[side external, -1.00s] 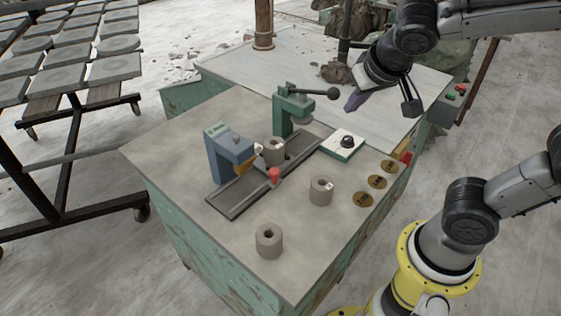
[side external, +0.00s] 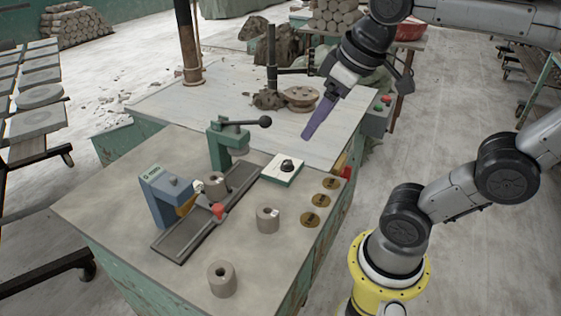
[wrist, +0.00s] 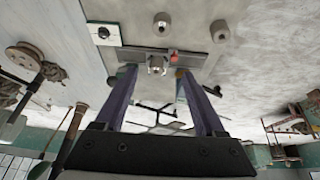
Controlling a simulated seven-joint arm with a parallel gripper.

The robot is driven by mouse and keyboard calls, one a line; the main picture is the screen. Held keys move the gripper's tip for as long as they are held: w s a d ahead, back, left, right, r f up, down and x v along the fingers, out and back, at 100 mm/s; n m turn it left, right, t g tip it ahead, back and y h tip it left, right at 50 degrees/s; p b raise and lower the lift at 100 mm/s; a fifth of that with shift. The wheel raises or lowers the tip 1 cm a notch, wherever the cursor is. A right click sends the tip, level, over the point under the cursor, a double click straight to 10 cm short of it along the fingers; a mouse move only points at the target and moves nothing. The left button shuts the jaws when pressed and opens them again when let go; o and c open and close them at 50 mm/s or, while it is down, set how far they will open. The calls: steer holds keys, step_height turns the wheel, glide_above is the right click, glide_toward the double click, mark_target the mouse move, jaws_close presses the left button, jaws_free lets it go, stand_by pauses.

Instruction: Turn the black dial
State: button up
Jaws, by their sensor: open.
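The black dial (side external: 287,165) sits on a white square plate with a green edge on the near worktable. In the wrist view the dial (wrist: 104,33) is at the upper left. My gripper (side external: 307,136) hangs above the table, up and to the right of the dial in the side view, apart from it. Its purple fingers point down and slightly left. In the wrist view my gripper (wrist: 156,72) is open, with a wide gap between the fingers and nothing held. The dial lies outside that gap, to its upper left.
A green lever press (side external: 225,146) and a blue device (side external: 165,197) stand beside a metal rail (side external: 186,234). Grey clay cylinders (side external: 268,220) and (side external: 222,280) stand in front. Brass discs (side external: 321,200) lie right of the dial. A wooden wheel (side external: 301,98) sits behind.

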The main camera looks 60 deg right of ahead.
steer(key=w+d+r+g, duration=0.2)
steer(key=w+d, duration=0.3)
steer(key=w, duration=0.2)
steer(key=g, duration=0.3)
glide_above(287, 162)
step_height(287, 162, down, 18)
steer(key=shift+m, duration=0.4)
step_height(287, 162, down, 14)
steer(key=shift+d+r, duration=0.1)
jaws_close()
